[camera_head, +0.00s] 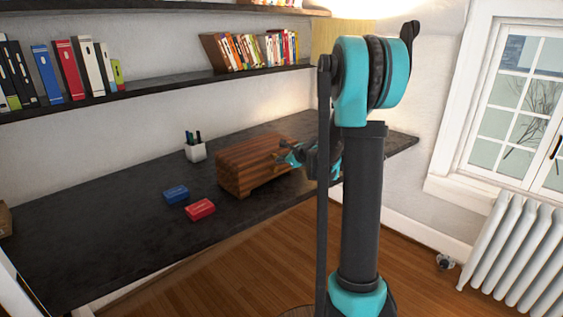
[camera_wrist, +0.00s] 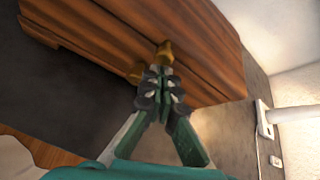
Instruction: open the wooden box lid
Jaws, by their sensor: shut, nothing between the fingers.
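The wooden box (camera_head: 250,165) sits on the dark desk, with its lid looking closed. It is brown with slatted sides. In the wrist view the wooden box (camera_wrist: 120,35) fills the upper part, tilted in the picture. My gripper (camera_wrist: 162,90) is shut, its fingertips close to the box's side near a small brass-coloured fitting (camera_wrist: 165,52). I cannot tell whether the fingertips touch it. In the head view my gripper (camera_head: 288,158) is at the box's right end, partly hidden by my arm.
A blue box (camera_head: 176,194) and a red box (camera_head: 200,209) lie on the dark desk (camera_head: 90,215) in front of the wooden box. A white pen cup (camera_head: 195,152) stands behind it. Shelves of books (camera_head: 70,72) hang above. A radiator (camera_head: 515,250) stands at right.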

